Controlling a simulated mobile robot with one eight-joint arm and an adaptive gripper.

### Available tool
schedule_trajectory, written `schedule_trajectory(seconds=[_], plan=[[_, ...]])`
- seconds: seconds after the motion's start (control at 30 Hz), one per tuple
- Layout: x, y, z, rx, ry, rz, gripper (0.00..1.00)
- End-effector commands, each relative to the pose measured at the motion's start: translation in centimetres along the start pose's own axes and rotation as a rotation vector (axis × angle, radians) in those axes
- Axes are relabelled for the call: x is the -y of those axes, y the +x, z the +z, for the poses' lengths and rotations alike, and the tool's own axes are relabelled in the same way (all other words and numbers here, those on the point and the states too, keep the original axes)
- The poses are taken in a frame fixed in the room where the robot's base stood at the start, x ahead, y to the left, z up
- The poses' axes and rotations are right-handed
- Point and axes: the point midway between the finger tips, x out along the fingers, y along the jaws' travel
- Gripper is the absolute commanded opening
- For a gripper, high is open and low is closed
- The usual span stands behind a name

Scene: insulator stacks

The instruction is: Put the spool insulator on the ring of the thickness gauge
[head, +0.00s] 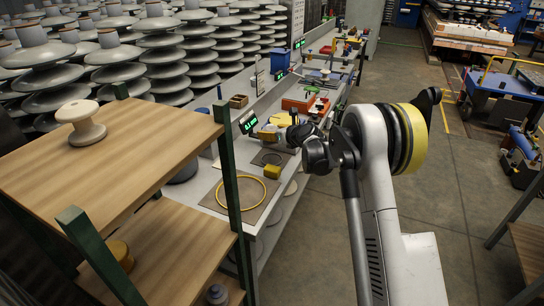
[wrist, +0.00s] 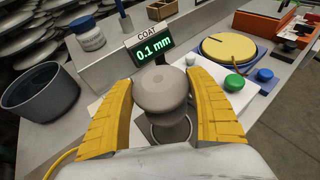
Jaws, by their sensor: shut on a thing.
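A grey-brown spool insulator (wrist: 162,92) stands upright between the two yellow fingers of my gripper (wrist: 160,105), which is shut on it. The thickness gauge (wrist: 150,50) is just behind it, its green display reading COAT 0.1 mm; the display also shows in the head view (head: 249,122).
A cream spool (head: 82,122) stands on the wooden shelf (head: 130,165) at left. Right of the held spool are a green knob (wrist: 234,82), a blue knob (wrist: 264,75) and a yellow disc (wrist: 232,50). A dark round pot (wrist: 42,95) and a white jar (wrist: 86,34) are at left.

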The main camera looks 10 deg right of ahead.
Motion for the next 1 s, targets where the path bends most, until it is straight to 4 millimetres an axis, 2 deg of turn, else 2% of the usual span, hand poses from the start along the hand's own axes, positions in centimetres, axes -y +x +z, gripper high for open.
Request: schedule_trajectory(seconds=[0.03,0.27,0.47,0.87,0.9,0.93,0.97,1.0], plan=[[0.0,0.5,-1.2,0.0,0.0,0.0,0.24],[0.0,1.5,-3.7,0.001,0.0,-0.001,0.24],[0.0,2.8,-6.8,0.001,0.0,-0.001,0.24],[0.0,2.9,-7.2,0.0,0.0,-0.001,0.24],[0.0,2.9,-7.2,0.0,0.0,0.0,0.74],[0.0,2.9,-7.2,0.0,0.0,-0.001,0.83],[0.0,2.9,-7.2,0.0,0.0,0.0,0.88],[0.0,2.9,-7.2,0.0,0.0,0.0,0.88]])
